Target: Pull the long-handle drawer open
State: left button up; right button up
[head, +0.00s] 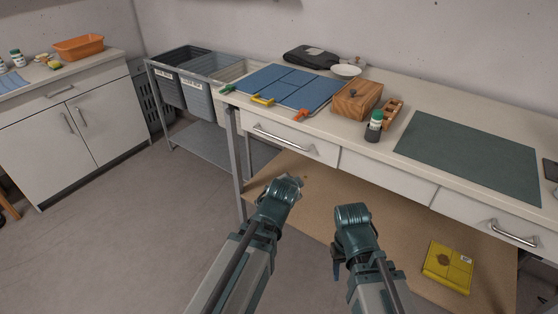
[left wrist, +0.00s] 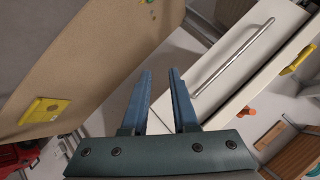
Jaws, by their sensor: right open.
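The white drawer (head: 290,142) with the long bar handle (head: 283,138) is under the left end of the workbench and looks shut. In the left wrist view its long metal handle (left wrist: 232,58) runs diagonally to the right of my left gripper's fingers. My left gripper (left wrist: 158,78) is open with nothing between its blue fingers, apart from the handle. In the head view my left gripper (head: 290,183) is below and in front of the drawer, its fingers mostly hidden. My right gripper (head: 337,264) is open, lower and farther right, away from the drawers.
The workbench top carries blue panels (head: 290,84), a wooden box (head: 357,99), a green-capped bottle (head: 374,127) and a green mat (head: 470,153). Another drawer with an arched handle (head: 513,233) is at right. A yellow box (head: 448,267) lies on the lower shelf.

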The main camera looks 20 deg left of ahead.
pick_arm(q)
jog(key=w+a+m+t+b, duration=0.5)
jog(key=a+m+t+b, duration=0.2)
jog(key=b, duration=0.7)
jog(key=a+t, duration=0.1)
jog(key=t, duration=0.1)
jog(key=shift+a+t+b, duration=0.3)
jog(key=shift+a+b, duration=0.05)
pick_arm(e)
notch_tip(320, 180, down, 18)
jog(key=shift+r, duration=0.25)
